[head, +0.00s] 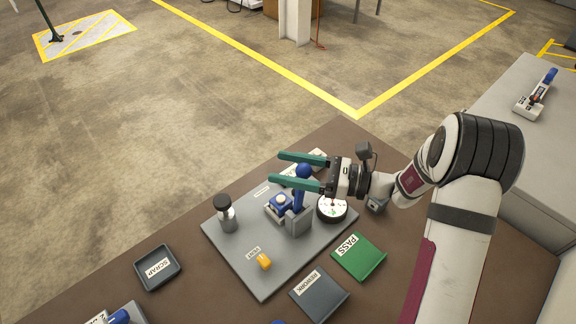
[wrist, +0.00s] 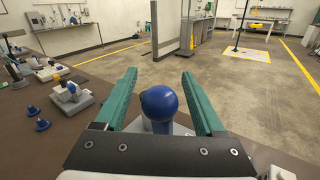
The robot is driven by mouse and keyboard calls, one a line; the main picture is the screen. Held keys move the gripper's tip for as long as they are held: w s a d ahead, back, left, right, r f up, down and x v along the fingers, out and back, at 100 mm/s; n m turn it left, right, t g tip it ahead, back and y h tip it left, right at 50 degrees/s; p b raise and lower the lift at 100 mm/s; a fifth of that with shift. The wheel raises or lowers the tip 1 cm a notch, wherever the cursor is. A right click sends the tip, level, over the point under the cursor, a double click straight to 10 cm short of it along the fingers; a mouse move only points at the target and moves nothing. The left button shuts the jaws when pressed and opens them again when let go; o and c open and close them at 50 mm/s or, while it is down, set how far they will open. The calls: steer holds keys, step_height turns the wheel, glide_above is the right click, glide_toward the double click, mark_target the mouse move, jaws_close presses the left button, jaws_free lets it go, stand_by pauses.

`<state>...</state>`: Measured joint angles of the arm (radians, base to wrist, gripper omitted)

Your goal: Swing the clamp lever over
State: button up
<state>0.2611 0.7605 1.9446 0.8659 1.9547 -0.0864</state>
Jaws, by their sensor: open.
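The clamp lever (head: 299,193) stands upright on a grey clamp block (head: 298,222) and ends in a blue ball knob (head: 303,171). A blue-and-white part (head: 281,205) sits beside the block, to its left. My gripper (head: 276,168) has long green fingers, held open and pointing left. The knob appears between the two fingers, and I see no contact. In the wrist view the knob (wrist: 158,103) is centred between the spread fingers, near their base. The lower part of the lever is hidden there.
On the grey plate (head: 238,256) are a black-lidded jar (head: 226,217), an orange piece (head: 264,261) and a round dial (head: 332,209). Trays marked SCRAP (head: 142,283), REWORK (head: 323,306) and PASS (head: 372,266) lie around it. A further clamp (head: 535,100) is on the right bench.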

jaws_close()
stand_by(1.3)
